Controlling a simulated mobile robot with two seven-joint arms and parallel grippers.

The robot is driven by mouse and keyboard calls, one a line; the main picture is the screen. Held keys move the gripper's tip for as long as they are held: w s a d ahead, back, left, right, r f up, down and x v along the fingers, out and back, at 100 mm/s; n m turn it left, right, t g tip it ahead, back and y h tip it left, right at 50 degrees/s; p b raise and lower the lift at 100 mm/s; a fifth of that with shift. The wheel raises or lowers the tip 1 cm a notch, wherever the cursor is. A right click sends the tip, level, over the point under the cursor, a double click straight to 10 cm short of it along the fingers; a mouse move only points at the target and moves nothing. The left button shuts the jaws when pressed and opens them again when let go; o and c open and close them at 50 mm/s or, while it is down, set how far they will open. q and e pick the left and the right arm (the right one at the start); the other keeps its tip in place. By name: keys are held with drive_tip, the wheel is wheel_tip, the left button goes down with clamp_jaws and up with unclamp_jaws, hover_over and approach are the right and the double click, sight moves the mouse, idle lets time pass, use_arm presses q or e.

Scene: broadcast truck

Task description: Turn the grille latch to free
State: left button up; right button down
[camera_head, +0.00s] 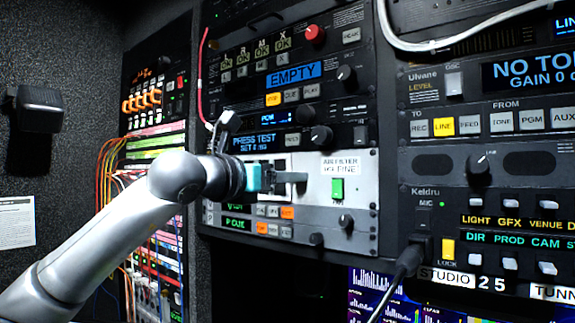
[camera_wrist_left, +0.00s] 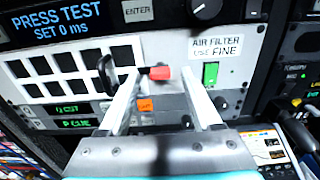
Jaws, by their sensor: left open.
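The grille panel (camera_wrist_left: 67,66), pale with several black rectangular openings, sits left of centre in the left wrist view. A small red tab (camera_wrist_left: 160,72), which looks like the latch, lies sideways at its right edge, with a dark end on its left. My left gripper (camera_wrist_left: 158,78) is open, its two pale fingers on either side of the red tab. I cannot tell whether they touch it. In the head view, my left gripper (camera_head: 293,178) reaches the pale panel (camera_head: 355,220) and hides the latch and much of the grille. My right gripper is not in view.
A black handle (camera_wrist_left: 106,74) stands out from the grille near the left finger. A green switch (camera_head: 338,188) sits under the air filter label (camera_head: 341,165). Knobs and buttons crowd the rack around.

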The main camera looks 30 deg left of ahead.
use_arm(q)
drive_tip(key=shift+w+d, duration=0.1)
drive_tip(key=shift+w, duration=0.65)
drive_tip(key=shift+c, duration=0.3)
clamp_jaws()
